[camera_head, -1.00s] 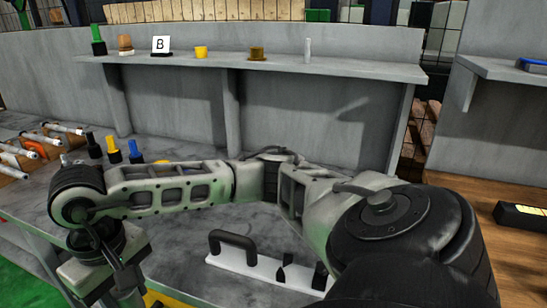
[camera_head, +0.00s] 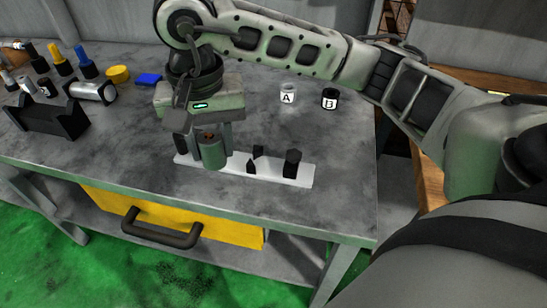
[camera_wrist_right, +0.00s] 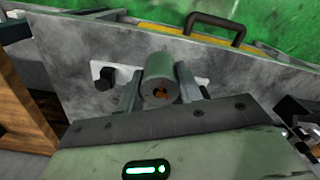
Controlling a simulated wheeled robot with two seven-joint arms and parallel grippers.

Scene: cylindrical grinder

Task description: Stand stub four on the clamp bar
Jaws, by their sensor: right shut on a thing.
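My right gripper (camera_head: 204,143) points down over the left half of the white clamp bar (camera_head: 230,167), which lies on the grey bench. It is shut on a grey-green round stub (camera_head: 212,153) with a copper-coloured centre in its top. In the right wrist view the stub (camera_wrist_right: 161,72) sits between the two fingers, with the white bar (camera_wrist_right: 123,76) beyond it. The stub looks upright in front of the bar; whether its base touches the bar I cannot tell. No number shows on it. The bar's left part is partly hidden by the gripper. My left gripper is not in view.
Black pieces (camera_head: 292,163) stand on the bar's right half. A white cup marked A (camera_head: 288,94) and a black cup (camera_head: 329,98) stand behind. A black V-shaped block (camera_head: 50,117) and a metal cylinder (camera_head: 93,91) are left. The bench front is clear.

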